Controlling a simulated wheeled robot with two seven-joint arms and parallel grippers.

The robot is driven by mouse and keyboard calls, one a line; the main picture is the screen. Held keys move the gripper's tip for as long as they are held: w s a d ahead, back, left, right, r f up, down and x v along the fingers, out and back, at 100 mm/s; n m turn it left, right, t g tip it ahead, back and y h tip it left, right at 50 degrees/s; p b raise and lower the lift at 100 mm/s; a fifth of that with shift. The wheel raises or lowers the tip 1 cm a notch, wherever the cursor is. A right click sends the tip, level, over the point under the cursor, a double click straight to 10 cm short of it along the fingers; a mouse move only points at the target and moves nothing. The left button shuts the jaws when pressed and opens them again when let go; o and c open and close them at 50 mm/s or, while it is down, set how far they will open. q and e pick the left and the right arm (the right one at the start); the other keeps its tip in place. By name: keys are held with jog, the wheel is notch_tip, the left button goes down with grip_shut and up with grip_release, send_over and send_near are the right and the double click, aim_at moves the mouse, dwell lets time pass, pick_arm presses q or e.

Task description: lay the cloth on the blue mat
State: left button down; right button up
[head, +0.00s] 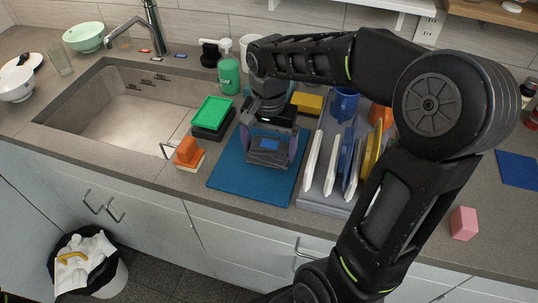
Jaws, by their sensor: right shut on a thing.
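The blue mat (228,178) lies flat on the counter between the sink and the dish rack. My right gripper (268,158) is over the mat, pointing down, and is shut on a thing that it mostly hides. Greyish-purple edges (294,148) show beside the gripper; this looks like the cloth, though its outline is unclear. I cannot tell whether it touches the mat. My left gripper is not in view.
A dish rack (310,188) with plates and a blue mug (344,103) stands just right of the mat. An orange-topped block (188,152), a green sponge-like block (212,112) and a green bottle (229,75) stand to its left. A pink block (464,222) sits farther right.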

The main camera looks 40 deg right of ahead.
aim_at(269, 157)
jog(key=shift+f, duration=1.85)
jog(key=shift+f, duration=0.15)
jog(key=o, duration=0.9)
notch_tip(269, 157, up, 12)
jog(key=shift+r, duration=0.2)
